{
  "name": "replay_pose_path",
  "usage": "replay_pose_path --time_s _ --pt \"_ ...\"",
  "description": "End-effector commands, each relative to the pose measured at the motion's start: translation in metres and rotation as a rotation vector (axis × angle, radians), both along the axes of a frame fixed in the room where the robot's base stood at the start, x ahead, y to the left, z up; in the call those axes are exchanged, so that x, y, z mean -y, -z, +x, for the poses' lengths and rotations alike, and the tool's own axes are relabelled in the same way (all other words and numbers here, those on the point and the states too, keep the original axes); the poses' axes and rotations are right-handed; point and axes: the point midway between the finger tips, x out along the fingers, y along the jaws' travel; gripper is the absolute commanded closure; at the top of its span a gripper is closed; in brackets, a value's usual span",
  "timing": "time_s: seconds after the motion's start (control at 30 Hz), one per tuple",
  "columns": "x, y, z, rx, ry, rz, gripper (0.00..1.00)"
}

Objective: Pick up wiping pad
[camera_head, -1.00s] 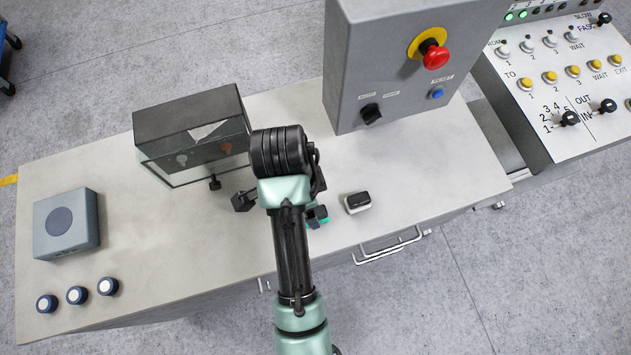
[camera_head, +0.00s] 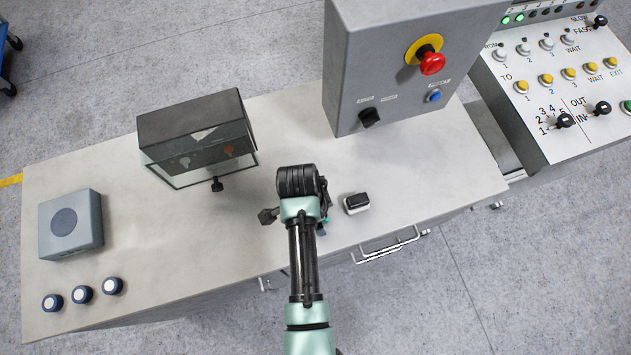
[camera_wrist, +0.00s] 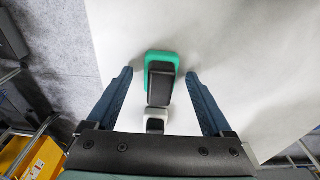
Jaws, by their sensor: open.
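Two small pad-like blocks lie on the grey bench top. One has a green base and a black grip (camera_wrist: 160,80); in the head view only a sliver of green (camera_head: 326,221) shows beside my arm. The other is white with a black top (camera_wrist: 156,122) and sits clear to the right of my arm in the head view (camera_head: 356,203). Which one is the wiping pad is not marked. My gripper (camera_wrist: 159,76) is open, its two blue fingers on either side of the green-based pad in the wrist view. Contact cannot be told. My arm hides most of the gripper in the head view.
A glass-fronted dark box (camera_head: 197,140) stands to the left on the bench. A tall grey control box (camera_head: 390,75) with a red button stands behind right. A grey block (camera_head: 71,224) and several round knobs (camera_head: 82,294) are far left. Drawer handles (camera_head: 390,246) line the front.

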Motion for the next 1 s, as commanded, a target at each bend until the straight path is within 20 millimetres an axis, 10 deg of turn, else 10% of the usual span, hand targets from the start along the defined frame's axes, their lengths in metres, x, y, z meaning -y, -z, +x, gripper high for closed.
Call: replay_pose_path --time_s 0.23,0.7,1.0 --pt "0.0002 0.0008 0.0002 0.0 0.0 0.0 0.19" --pt "0.0001 0.0005 0.0001 0.0 0.0 0.0 1.0" --pt "0.0001 -0.0031 0.0008 0.002 0.001 0.0 1.0"
